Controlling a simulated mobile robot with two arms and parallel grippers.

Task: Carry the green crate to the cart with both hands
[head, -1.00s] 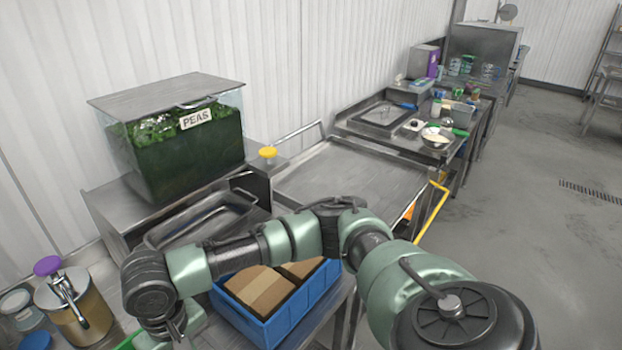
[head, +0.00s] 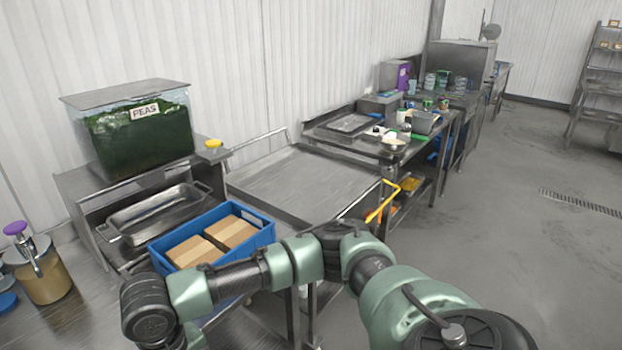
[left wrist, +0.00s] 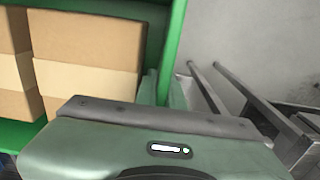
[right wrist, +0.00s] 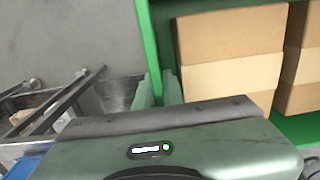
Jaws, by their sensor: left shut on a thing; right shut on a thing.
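The green crate holds cardboard boxes (left wrist: 88,50) with pale bands. Its green wall shows in the left wrist view (left wrist: 174,35) and in the right wrist view (right wrist: 147,40). My left gripper (left wrist: 163,88) is shut on one wall. My right gripper (right wrist: 157,88) is shut on another wall. In the head view the crate and both gripper tips are out of sight; an arm of mine crosses the lower middle. A steel cart (head: 300,185) with a flat, empty, rimmed top and a rail handle stands beyond that arm.
A steel pan (head: 160,212) and a peas bin (head: 140,135) are at left. A yellow-orange handle (head: 385,203) sticks out right of the cart. The floor at right is open.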

